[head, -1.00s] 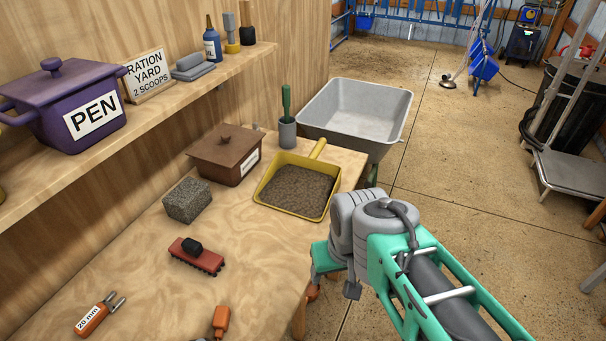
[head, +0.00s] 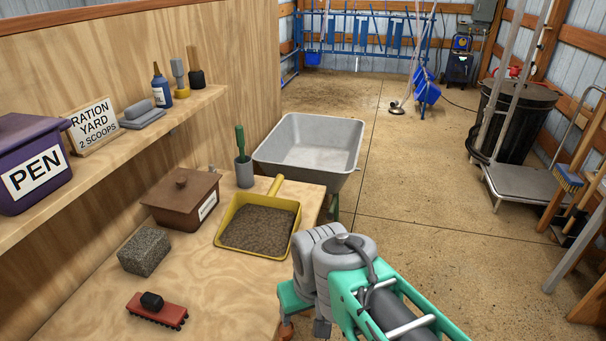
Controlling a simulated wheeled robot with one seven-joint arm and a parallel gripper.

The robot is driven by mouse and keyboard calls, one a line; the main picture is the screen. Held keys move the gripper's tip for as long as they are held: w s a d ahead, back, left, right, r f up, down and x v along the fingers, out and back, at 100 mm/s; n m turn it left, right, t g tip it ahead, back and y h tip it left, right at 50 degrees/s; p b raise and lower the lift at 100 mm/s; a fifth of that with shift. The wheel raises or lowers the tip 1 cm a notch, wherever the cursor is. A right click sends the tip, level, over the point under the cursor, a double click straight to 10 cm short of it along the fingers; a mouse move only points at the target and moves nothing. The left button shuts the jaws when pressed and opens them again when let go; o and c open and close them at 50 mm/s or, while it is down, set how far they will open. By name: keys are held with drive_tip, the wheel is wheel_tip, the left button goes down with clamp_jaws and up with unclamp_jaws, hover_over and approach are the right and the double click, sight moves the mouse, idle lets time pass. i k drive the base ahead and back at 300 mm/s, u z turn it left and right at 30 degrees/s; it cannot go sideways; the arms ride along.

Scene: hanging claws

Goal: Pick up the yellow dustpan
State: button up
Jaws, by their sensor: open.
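The yellow dustpan (head: 289,211) lies on the wooden bench near its far right corner, full of brown granular material. Its handle (head: 276,184) points away from me, towards the wheelbarrow. My arm (head: 350,275) reaches in from the lower right, with its grey and teal links to the right of the bench and near the dustpan. The gripper's fingers are not visible; the arm's own links or the frame edge hide them. Nothing is seen touching the dustpan.
A grey cup with a green-handled tool (head: 244,172) stands behind. A grey wheelbarrow (head: 310,150) stands beyond the bench. A shelf (head: 120,138) runs along the left.

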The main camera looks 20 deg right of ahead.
sight(256, 225)
drive_tip(key=z, duration=2)
drive_tip(key=i, duration=1.4)
drive_tip(key=u, duration=3.65)
drive_tip(key=i, duration=0.5)
drive_tip(key=u, duration=0.1)
